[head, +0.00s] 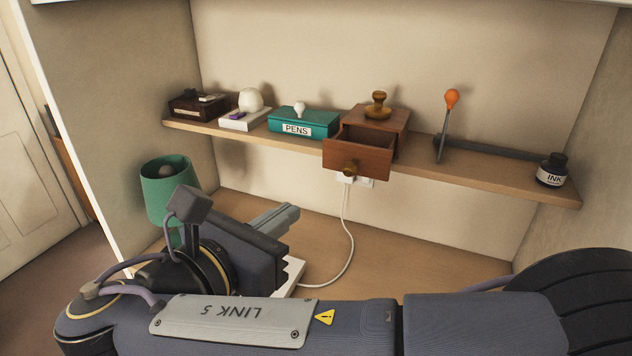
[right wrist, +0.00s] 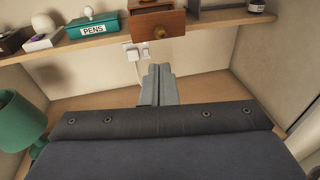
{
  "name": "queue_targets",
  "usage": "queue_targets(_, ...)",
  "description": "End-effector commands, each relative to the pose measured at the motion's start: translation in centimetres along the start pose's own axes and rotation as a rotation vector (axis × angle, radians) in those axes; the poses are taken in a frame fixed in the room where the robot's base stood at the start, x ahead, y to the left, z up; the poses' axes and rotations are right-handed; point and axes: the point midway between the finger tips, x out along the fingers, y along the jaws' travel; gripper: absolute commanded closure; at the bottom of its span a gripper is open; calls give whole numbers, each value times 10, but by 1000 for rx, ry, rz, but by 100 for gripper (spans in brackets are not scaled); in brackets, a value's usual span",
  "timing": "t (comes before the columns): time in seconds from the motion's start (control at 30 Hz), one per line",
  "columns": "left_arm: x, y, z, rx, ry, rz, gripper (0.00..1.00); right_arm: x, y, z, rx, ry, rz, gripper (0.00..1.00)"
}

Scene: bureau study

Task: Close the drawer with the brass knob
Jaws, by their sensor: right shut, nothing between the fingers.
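The wooden drawer (head: 357,155) sticks out open from a small wooden box (head: 378,118) on the shelf, its front past the shelf edge. Its round brass knob (head: 350,170) faces me. In the right wrist view the drawer front (right wrist: 140,27) and knob (right wrist: 160,32) show beyond the fingertips. My right gripper (head: 293,211) is shut and empty, below and left of the drawer in the head view and apart from it. It also shows in the right wrist view (right wrist: 158,70). My left gripper is not in view.
The shelf (head: 480,168) also holds a teal PENS box (head: 305,122), an ink bottle (head: 552,170), an orange-topped lever (head: 452,100) and a dark box (head: 197,107). A green lamp (head: 167,190) stands at left. A white cable (head: 350,240) hangs below the drawer.

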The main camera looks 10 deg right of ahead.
Motion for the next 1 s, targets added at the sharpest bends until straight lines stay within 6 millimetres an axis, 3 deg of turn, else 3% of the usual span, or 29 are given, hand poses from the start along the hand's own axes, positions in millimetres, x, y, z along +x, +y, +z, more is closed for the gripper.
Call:
queue_targets(0.17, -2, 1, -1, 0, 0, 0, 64, 20, 0, 2, -2, -4, -4, 100)
queue_targets(0.63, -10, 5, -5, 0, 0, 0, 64, 115, -1, 2, -1, -1, -4, 100)
queue_targets(0.8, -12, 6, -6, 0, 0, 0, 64, 133, 0, 1, -2, -1, -2, 100)
queue_targets(1.0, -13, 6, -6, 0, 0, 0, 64, 139, 0, 0, -1, 0, 0, 100)
